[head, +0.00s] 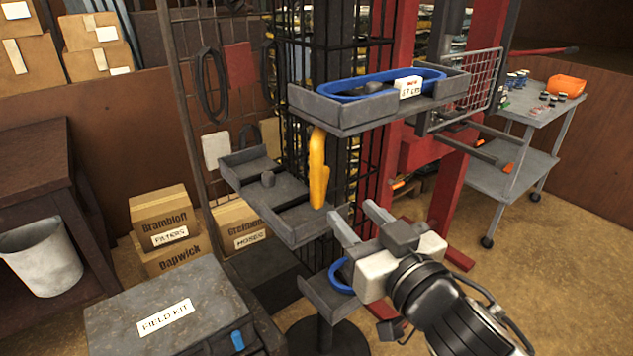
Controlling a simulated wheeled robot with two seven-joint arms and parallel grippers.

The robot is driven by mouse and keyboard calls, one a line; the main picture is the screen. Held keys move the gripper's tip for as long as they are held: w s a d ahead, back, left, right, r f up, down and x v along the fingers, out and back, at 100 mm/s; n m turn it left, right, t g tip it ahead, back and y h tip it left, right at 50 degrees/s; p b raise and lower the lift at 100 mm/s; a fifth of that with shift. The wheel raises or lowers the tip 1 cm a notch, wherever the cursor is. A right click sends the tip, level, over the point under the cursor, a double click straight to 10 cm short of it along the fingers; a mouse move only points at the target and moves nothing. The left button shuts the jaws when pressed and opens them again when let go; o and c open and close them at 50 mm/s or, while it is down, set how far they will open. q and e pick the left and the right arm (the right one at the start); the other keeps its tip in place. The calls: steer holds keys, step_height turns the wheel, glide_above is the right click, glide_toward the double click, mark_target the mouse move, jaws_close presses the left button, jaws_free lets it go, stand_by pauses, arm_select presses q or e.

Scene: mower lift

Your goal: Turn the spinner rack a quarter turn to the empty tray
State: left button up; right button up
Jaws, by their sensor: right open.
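The spinner rack is a dark wire column (343,110) with grey trays at several heights. The upper tray (345,118) holds a blue loop (350,90) with a white "87 cm" tag. A lower tray (325,298), partly hidden by my right arm, has a blue loop (340,275). A yellow handle-like piece (318,168) hangs below the upper tray. My right gripper (354,214) is open, fingers pointing up-left, near the middle tray's right end; contact cannot be told. My left gripper is out of view.
A grey "FIELD KIT" box (165,295) stands front left, with cartons (165,225) behind it. A white bin (42,258) is at far left. A red lift post (465,120) stands behind the rack. A wheeled cart (520,150) is at right; floor before it is clear.

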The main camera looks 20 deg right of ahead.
mark_target(320, 179)
steer(key=w+b, duration=0.4)
steer(key=b, duration=0.1)
steer(key=w+a+b, duration=0.1)
steer(key=w+b, duration=0.1)
steer(key=b, duration=0.1)
steer(key=shift+w, duration=0.4)
steer(key=w, duration=0.3)
steer(key=w+a, duration=0.1)
steer(key=w, duration=0.1)
steer(key=shift+w+p, duration=0.2)
steer(key=shift+p, duration=0.1)
steer(key=shift+w, duration=0.4)
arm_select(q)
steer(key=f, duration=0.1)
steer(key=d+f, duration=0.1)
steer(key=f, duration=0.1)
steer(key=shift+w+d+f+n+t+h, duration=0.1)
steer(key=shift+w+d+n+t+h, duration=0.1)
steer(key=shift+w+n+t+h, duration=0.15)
arm_select(e)
jaws_close()
